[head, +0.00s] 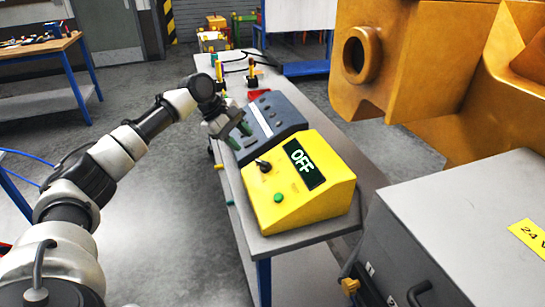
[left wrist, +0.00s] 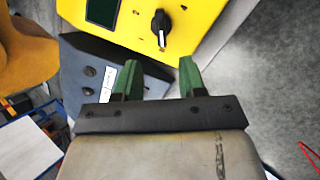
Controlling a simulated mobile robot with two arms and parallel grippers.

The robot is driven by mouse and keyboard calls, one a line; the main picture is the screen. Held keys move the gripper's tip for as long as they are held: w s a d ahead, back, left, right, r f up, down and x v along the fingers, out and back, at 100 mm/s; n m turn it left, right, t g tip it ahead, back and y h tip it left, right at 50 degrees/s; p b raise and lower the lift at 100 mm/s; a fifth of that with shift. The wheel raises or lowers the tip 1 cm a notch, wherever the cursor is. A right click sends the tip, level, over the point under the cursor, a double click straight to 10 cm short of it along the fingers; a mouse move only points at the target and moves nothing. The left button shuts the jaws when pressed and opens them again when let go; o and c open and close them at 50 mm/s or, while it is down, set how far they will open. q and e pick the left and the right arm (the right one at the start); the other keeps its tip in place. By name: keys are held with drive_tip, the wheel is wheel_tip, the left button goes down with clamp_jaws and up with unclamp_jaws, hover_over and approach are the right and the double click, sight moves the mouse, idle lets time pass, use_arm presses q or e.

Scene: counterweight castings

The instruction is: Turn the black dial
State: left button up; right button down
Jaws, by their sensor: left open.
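The black dial (head: 263,165) sits on the sloped face of a yellow box (head: 320,205) on the bench. In the left wrist view the dial (left wrist: 160,24) has a white pointer mark and lies beyond the fingertips. My left gripper (head: 238,134) is open with green fingers, up and left of the dial, apart from it. The fingers also show in the left wrist view (left wrist: 160,75), with nothing between them. My right gripper is not in view.
A dark grey control box (head: 268,122) stands just behind the yellow box. The grey bench (head: 232,192) has a narrow bare strip on its left. A large orange casting (head: 400,65) and a grey cabinet (head: 470,225) stand at right.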

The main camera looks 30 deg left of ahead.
sight(262, 160)
use_arm(q)
drive_tip(key=p+x, duration=0.1)
drive_tip(key=x, duration=0.7)
drive_tip(key=shift+w+d+f, duration=0.1)
drive_tip(key=shift+d+f, duration=0.05)
drive_tip(key=shift+f, duration=0.2)
drive_tip(key=shift+w+d+f, duration=0.15)
drive_tip(key=shift+d+f, duration=0.05)
drive_tip(key=shift+f, duration=0.3)
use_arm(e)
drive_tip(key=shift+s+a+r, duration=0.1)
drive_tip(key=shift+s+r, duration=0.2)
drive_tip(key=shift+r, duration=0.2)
